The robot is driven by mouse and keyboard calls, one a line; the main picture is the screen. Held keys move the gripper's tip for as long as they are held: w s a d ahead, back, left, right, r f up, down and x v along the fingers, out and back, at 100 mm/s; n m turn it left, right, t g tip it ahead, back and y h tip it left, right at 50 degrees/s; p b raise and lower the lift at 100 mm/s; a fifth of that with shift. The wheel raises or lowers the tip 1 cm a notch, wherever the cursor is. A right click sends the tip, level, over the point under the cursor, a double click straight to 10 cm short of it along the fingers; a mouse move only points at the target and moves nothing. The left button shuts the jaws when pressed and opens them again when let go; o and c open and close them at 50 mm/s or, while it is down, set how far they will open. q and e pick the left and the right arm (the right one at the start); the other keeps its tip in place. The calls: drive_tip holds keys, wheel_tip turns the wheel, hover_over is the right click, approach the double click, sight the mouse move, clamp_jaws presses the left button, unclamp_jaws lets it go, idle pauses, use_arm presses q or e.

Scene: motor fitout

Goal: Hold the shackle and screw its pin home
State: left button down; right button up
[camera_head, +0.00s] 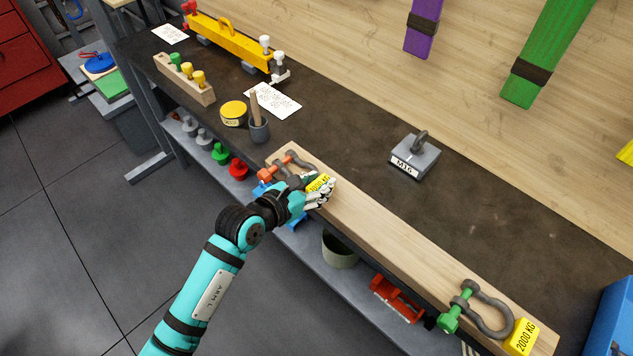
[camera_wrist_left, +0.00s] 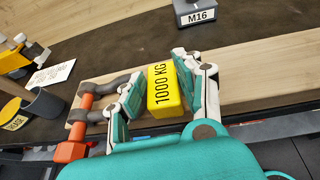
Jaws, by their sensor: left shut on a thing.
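A grey shackle (camera_head: 309,168) with an orange pin (camera_head: 284,166) lies at the far end of a long wooden block on the bench. A yellow block marked 1000 KG (camera_head: 319,183) sits next to its bow. My left gripper (camera_head: 318,190) is shut on this yellow block; in the left wrist view the block (camera_wrist_left: 166,90) stands between its fingers (camera_wrist_left: 160,72). There the orange pin (camera_wrist_left: 82,120) and part of the shackle (camera_wrist_left: 112,88) show left of the fingers, partly hidden. A second shackle (camera_head: 492,314) with a green pin (camera_head: 456,309) lies at the near end. My right gripper is out of view.
The wooden block (camera_head: 400,230) is bare between the shackles. A yellow block marked 2000 KG (camera_head: 522,338) is beside the green-pinned shackle. An M16 weight (camera_head: 413,158), a grey pot (camera_head: 259,129) and a yellow tin (camera_head: 234,113) stand on the bench. A shelf with parts runs below.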

use_arm(q)
drive_tip(key=c, duration=0.8)
unclamp_jaws()
drive_tip(key=shift+a, duration=0.1)
drive_tip(key=v, duration=1.2)
drive_tip(key=a+f+n+t+y, duration=0.1)
drive_tip(key=a+f+n, duration=0.2)
drive_tip(key=f+n, duration=0.9)
drive_tip(key=a+f+n+y, duration=0.1)
drive_tip(key=a+f+n, duration=0.2)
drive_tip(key=f+n, duration=0.85)
drive_tip(key=s+a+f+n+g+y, duration=0.1)
drive_tip(key=s+a+f+n+y, duration=0.25)
drive_tip(key=f, duration=0.45)
drive_tip(key=s+a+f+n+g+y, duration=0.15)
drive_tip(key=s+a+f+n, duration=0.3)
drive_tip(key=f, duration=0.45)
drive_tip(key=s+a+f+n+g+y, duration=0.1)
drive_tip(key=s+f+n+g, duration=0.3)
drive_tip(key=s, duration=0.9)
drive_tip(key=s+a+f+n+g+y, duration=0.1)
drive_tip(key=s+f+n, duration=0.5)
drive_tip(key=s, duration=0.8)
wheel_tip(320, 180, down, 3)
drive_tip(key=a+g, duration=0.1)
drive_tip(key=g, duration=0.1)
drive_tip(key=shift+g, duration=0.35)
